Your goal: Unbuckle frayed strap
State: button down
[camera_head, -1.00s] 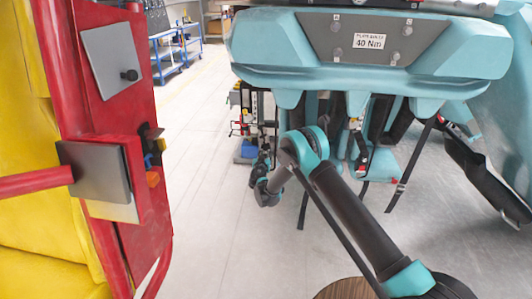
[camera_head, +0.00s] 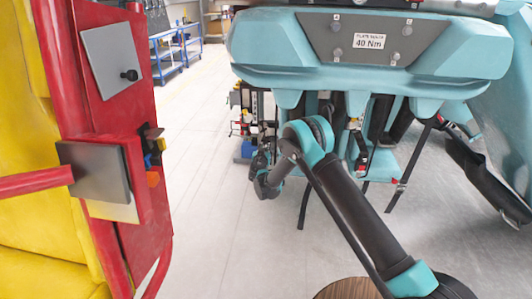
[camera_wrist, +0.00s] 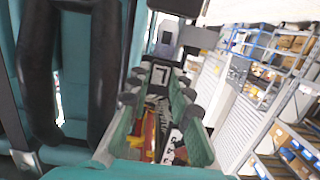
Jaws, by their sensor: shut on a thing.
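My gripper (camera_wrist: 160,84) fills the middle of the wrist view, its teal fingers with dark rollers closed towards each other. It is shut on a dark piece (camera_wrist: 158,72) with white marks at the fingertips; I cannot tell whether this is the strap's buckle. I cannot tell which is frayed.
A red and yellow structure (camera_head: 130,185) with grey plates stands at the left. A black padded loop (camera_wrist: 104,75) is left of my gripper in the wrist view. Shelves (camera_wrist: 285,130) stand beyond. Floor at centre-left is clear.

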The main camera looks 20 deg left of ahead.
jog(key=shift+r, duration=0.4)
jog(key=shift+a, duration=0.1)
jog(key=s+a, duration=0.3)
jog(key=a, duration=0.6)
jog(key=shift+a, duration=0.2)
dwell(0.9)
dwell(1.0)
